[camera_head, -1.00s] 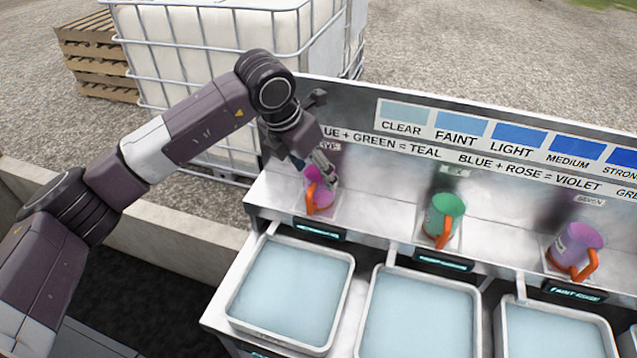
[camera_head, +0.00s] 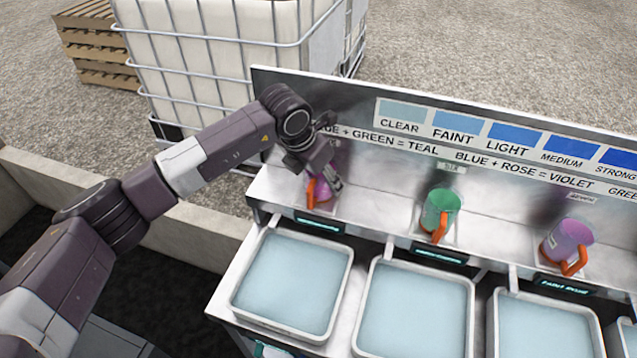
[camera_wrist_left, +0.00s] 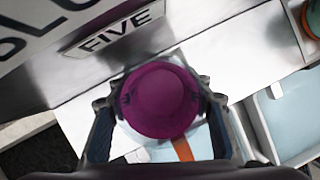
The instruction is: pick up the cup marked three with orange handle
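A magenta cup (camera_head: 318,192) with an orange handle stands on the shelf at the left, under a plate reading FIVE (camera_wrist_left: 121,30) in the wrist view. I cannot read any mark on the cup itself. My left gripper (camera_head: 326,180) reaches down over this cup. In the wrist view the cup (camera_wrist_left: 160,100) lies between the two fingers of the left gripper (camera_wrist_left: 160,92), one on each side. Whether they press on it is unclear. A green cup (camera_head: 440,212) and a purple cup (camera_head: 567,243), both with orange handles, stand further right. My right gripper is not in view.
Several trays of pale blue liquid, such as the left tray (camera_head: 238,300), sit in front of the shelf. A backboard (camera_head: 350,105) with colour swatches rises behind the cups. A caged white tank (camera_head: 235,60) and a wooden pallet stack (camera_head: 97,40) stand behind.

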